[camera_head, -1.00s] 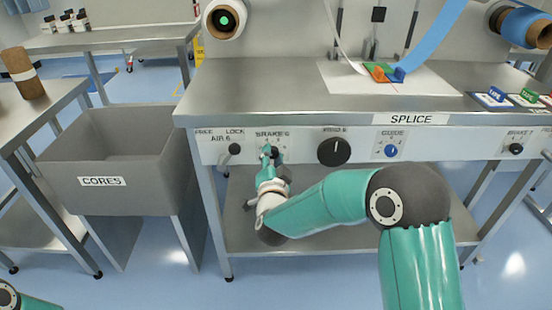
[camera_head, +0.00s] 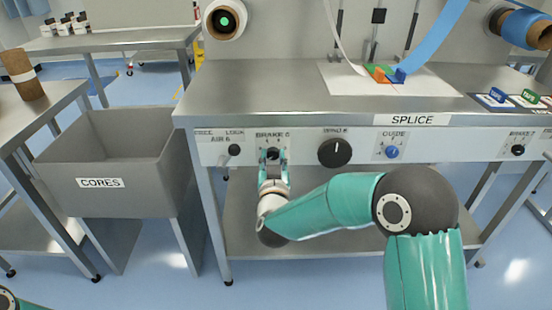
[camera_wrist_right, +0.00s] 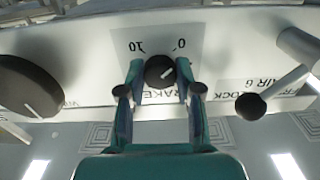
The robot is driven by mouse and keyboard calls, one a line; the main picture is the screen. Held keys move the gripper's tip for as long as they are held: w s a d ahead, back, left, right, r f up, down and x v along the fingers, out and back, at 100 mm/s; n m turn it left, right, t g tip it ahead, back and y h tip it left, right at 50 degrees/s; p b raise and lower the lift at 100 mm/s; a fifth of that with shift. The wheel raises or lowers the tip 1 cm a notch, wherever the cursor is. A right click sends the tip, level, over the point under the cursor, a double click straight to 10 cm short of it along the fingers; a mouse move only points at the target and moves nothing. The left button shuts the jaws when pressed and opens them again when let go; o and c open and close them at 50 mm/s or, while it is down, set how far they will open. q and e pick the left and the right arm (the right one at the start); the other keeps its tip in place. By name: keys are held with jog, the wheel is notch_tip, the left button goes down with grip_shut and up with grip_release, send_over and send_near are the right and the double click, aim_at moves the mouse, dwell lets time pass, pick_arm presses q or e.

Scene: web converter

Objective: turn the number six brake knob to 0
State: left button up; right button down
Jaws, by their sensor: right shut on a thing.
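The number six brake knob is a small dark round knob (camera_head: 272,154) under the "BRAKE 6" label on the bench's front panel. In the right wrist view the knob (camera_wrist_right: 160,70) sits between my two fingertips, with 10 and 0 printed on the panel beyond it. Its short white mark slants to the upper right, toward the 0 side; I cannot tell whether it lines up exactly with 0. My right gripper (camera_head: 273,160) is shut on the knob; it also shows in the right wrist view (camera_wrist_right: 161,80). My left gripper is out of view.
The black AIR 6 lever (camera_head: 234,150) is close left of the brake knob. A large black knob (camera_head: 334,152) is to the right, then a blue guide knob (camera_head: 392,152). The grey CORES bin (camera_head: 108,200) stands left of the bench.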

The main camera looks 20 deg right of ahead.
jog(key=shift+s+f+n, duration=0.1)
jog(key=shift+f+n, duration=0.2)
jog(key=shift+f, duration=0.3)
jog(key=c, duration=0.8)
grip_release()
jog(key=shift+r, duration=0.25)
jog(key=v, duration=1.1)
jog(key=shift+s+a, duration=0.1)
jog(key=shift+s, duration=0.3)
